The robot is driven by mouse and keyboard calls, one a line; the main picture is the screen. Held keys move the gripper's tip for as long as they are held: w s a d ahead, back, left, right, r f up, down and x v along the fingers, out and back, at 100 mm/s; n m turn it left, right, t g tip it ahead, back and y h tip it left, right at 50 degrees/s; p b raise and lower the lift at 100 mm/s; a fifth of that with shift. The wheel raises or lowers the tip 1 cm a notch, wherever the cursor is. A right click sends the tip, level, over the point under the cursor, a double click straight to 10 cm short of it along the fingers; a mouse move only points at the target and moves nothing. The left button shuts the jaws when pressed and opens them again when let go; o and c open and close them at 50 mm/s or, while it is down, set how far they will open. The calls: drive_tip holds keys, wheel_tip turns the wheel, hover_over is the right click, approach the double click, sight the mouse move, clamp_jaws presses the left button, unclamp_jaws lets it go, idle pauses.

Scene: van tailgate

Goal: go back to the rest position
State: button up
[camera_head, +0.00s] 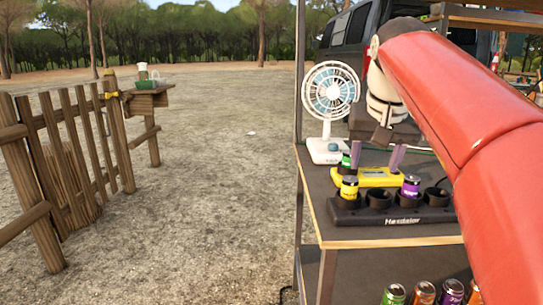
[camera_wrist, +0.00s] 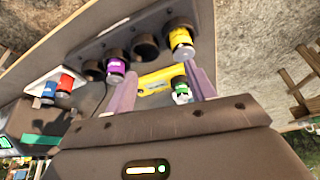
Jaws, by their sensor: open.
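My gripper (camera_head: 376,154) is open, its two purple fingers apart above the table, and nothing shows held between them. The fingers also show in the wrist view (camera_wrist: 161,70). Below and beyond them lies a yellow object (camera_head: 366,177), also in the wrist view (camera_wrist: 158,81). A green can (camera_wrist: 181,91) is close by the right finger in the wrist view; I cannot tell whether they touch. My red arm reaches in from the right of the head view and hides part of the table.
A black holder (camera_head: 408,217) bears a yellow can (camera_head: 349,188) and a purple can (camera_head: 411,186), with empty cups between. A white fan (camera_head: 330,95) stands at the table's far left. A wooden fence (camera_head: 70,140) stands left; open ground lies between.

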drive_tip(key=s+a+f+n+p, duration=0.1)
drive_tip(key=s+f+p, duration=0.1)
drive_tip(key=s+f, duration=0.8)
drive_tip(key=s+a+f+n+y+p, duration=0.1)
drive_tip(key=s+a+f+p, duration=0.1)
drive_tip(key=s+f, duration=0.8)
drive_tip(key=shift+s+a+f+t, duration=0.15)
drive_tip(key=shift+a+f+t, duration=0.15)
drive_tip(key=shift+t, duration=0.1)
drive_tip(key=shift+c, duration=0.3)
clamp_jaws()
